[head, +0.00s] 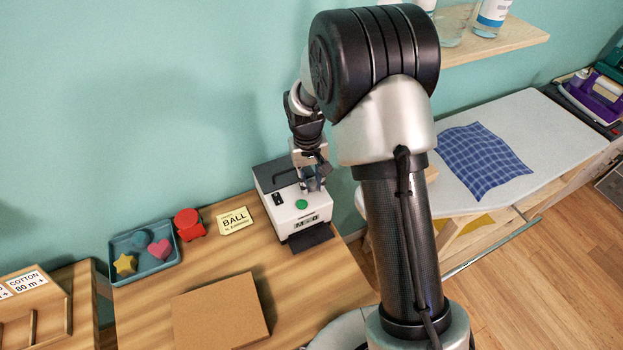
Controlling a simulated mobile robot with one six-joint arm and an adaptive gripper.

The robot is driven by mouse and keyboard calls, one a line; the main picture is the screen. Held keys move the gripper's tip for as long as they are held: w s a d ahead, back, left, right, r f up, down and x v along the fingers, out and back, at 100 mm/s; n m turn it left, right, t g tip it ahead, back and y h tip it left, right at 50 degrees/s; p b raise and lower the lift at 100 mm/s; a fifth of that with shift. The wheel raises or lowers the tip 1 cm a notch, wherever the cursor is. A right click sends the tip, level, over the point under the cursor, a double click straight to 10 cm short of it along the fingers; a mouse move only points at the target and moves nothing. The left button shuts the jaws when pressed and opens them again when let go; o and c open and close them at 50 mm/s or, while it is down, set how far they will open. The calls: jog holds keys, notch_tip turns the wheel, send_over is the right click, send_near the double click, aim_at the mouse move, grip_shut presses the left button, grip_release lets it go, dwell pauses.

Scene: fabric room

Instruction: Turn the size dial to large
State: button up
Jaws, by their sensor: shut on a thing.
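A white machine (301,214) with a dark grey rear top stands at the right end of the wooden table. It has a green round button (301,204), a small black switch and a front label with dark marks, perhaps an M and a 0. My gripper (313,186) points down at the right part of the machine's top. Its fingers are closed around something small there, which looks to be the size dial. The fingers hide the dial, so I cannot tell its setting.
A yellow card reading BALL (235,221), a red object (189,224) and a blue-grey tray (146,277) with small shapes lie left of the machine. A brown board (220,312) lies in front. A blue checked cloth (482,160) lies on the ironing board at right.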

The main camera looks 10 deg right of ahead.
aim_at(310, 182)
jog(key=shift+m, duration=0.4)
jog(key=m+p, duration=0.1)
jog(key=m, duration=0.2)
jog(key=shift+m+p, duration=0.3)
jog(key=shift+m, duration=2.2)
grip_shut()
jog(key=o, duration=1.1)
grip_release()
jog(key=r, duration=1.2)
jog(key=shift+w+a, duration=0.2)
jog(key=shift+w, duration=0.05)
